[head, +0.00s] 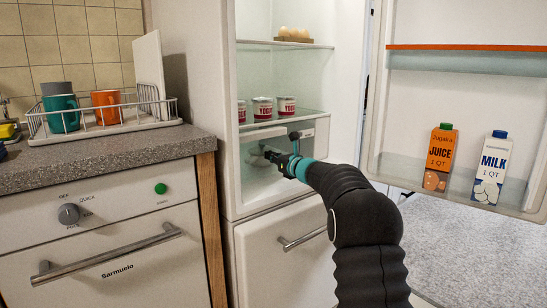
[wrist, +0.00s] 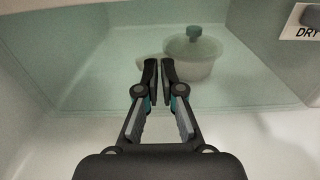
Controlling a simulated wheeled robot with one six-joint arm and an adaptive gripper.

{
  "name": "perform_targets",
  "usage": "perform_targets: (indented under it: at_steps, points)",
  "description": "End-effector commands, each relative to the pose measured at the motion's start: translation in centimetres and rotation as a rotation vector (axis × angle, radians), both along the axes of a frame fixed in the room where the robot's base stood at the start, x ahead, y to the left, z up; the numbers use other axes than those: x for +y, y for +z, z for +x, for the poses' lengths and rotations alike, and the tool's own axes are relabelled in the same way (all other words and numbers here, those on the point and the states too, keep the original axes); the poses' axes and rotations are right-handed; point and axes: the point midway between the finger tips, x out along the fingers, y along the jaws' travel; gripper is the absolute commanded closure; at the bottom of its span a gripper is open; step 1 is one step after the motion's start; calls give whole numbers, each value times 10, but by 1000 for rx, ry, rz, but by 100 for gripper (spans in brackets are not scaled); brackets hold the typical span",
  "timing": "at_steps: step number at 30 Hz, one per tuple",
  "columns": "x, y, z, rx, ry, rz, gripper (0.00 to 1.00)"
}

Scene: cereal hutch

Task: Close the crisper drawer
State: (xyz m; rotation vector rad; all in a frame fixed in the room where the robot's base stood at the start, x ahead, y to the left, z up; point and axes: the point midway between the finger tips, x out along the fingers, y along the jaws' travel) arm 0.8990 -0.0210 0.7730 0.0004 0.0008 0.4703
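The crisper area is low in the open fridge, below the glass shelf. A pale panel (head: 262,134) with a slider and small label shows there; the wrist view shows the DRY label (wrist: 303,32) at the upper right. My gripper (head: 275,156) reaches into this lower space. In the wrist view my gripper (wrist: 159,62) has its fingers almost together, with nothing between them. Contact with the drawer cannot be told.
The fridge door (head: 455,110) stands open at right, holding a juice carton (head: 439,158) and a milk carton (head: 491,168). Yogurt cups (head: 262,108) stand on the glass shelf (head: 290,122). A closed lower drawer with a handle (head: 303,239) is beneath. A counter (head: 100,154) is at left.

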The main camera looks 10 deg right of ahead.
Motion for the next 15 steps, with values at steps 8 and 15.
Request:
perform_targets:
  at_steps: [8, 15]
  points:
    - [-22, 1, -25, -6, -5, 2, 100]
    - [-44, 3, -70, -4, -5, 2, 100]
